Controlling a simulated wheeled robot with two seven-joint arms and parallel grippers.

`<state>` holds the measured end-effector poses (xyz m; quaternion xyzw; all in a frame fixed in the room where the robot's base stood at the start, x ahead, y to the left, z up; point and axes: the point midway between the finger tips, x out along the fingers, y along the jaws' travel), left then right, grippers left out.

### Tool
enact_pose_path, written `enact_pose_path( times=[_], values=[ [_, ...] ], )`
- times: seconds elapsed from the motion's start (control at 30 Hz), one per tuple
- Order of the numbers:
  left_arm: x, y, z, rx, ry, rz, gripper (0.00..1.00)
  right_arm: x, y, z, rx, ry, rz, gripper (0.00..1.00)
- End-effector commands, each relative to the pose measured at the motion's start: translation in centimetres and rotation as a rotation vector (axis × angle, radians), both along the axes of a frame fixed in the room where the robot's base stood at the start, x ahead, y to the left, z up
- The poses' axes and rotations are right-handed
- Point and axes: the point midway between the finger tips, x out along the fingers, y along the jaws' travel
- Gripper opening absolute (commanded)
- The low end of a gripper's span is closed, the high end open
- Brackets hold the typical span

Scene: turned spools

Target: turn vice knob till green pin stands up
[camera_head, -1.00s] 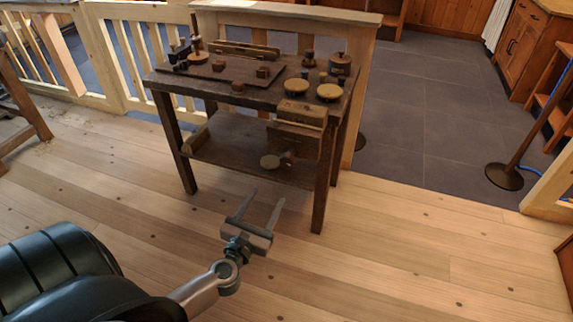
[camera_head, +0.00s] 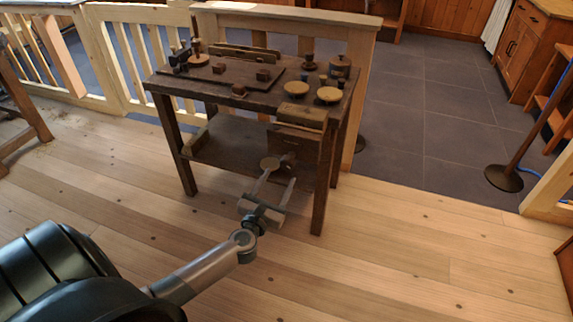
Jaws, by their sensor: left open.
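A wooden vice (camera_head: 294,144) is fixed to the front right of a dark wooden workbench (camera_head: 240,97). Its pale round knob (camera_head: 270,164) faces out below the tabletop, at the front of the vice. My left gripper (camera_head: 279,179) is open in front of the vice, with its two fingers pointing up towards the knob. One fingertip overlaps the knob's lower edge in the picture; I cannot tell whether they touch. No green pin can be made out. My right gripper is not in view.
The bench top holds two pale discs (camera_head: 296,88) (camera_head: 329,95), a spool (camera_head: 339,66), a board with small blocks (camera_head: 219,68) and several dark pieces. A lower shelf (camera_head: 228,143) lies behind the gripper. The plank floor in front is clear.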

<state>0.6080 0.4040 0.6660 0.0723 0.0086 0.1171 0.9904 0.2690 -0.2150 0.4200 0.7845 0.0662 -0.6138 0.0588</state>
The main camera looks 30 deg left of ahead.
Motion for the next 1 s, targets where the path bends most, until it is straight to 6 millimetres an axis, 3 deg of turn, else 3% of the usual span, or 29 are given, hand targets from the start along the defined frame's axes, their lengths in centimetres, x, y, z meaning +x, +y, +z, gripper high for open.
enact_pose_path(
  times=[0.2,0.5,0.97,1.0],
  values=[
    [3.6,0.9,0.0,0.001,-0.001,0.000,0.55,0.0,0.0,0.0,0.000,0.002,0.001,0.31],
    [7.0,1.7,0.0,0.000,-0.001,0.001,0.55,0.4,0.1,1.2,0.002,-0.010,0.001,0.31],
    [7.7,1.9,0.0,0.000,0.000,0.001,0.55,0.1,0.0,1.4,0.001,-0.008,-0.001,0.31],
    [7.7,1.9,0.0,0.000,0.000,0.001,0.45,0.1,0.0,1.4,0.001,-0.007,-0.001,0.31]
  ],
)
